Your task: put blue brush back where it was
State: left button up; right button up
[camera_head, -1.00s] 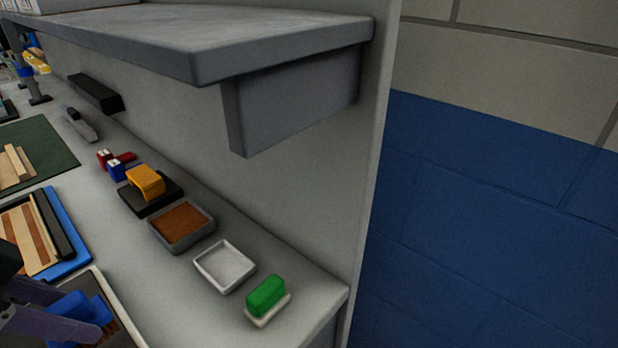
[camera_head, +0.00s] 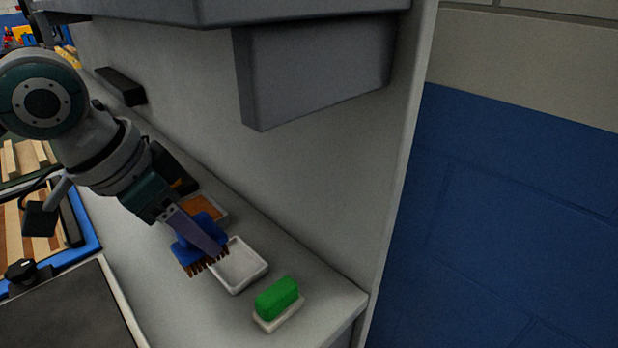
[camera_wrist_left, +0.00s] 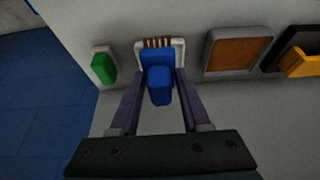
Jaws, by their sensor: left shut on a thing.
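The blue brush (camera_head: 184,254) with brown bristles is held in my left gripper (camera_head: 205,240), whose purple fingers are shut on it. In the head view the brush is tilted, bristles down, beside and partly over the left edge of the empty white tray (camera_head: 240,268). The left wrist view shows the brush (camera_wrist_left: 160,84) between the fingers, overlapping the white tray (camera_wrist_left: 177,48) behind it. Its height above the tray is hard to tell. My right gripper is out of view.
A green block on a white base (camera_head: 278,298) stands right of the white tray. A tray with brown content (camera_head: 206,207) is on the other side. A grey shelf (camera_head: 310,60) overhangs behind. A dark white-rimmed tray (camera_head: 70,312) is at lower left.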

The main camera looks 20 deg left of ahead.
aim_at(219, 227)
pick_arm(q)
jog(key=w, duration=0.1)
jog(key=w+d, duration=0.1)
jog(key=w, duration=0.2)
jog(key=shift+d, duration=0.3)
jog(key=shift+f+b, duration=0.4)
jog(key=shift+f, duration=1.35)
jog(key=shift+s+f, duration=0.1)
jog(key=o, duration=1.2)
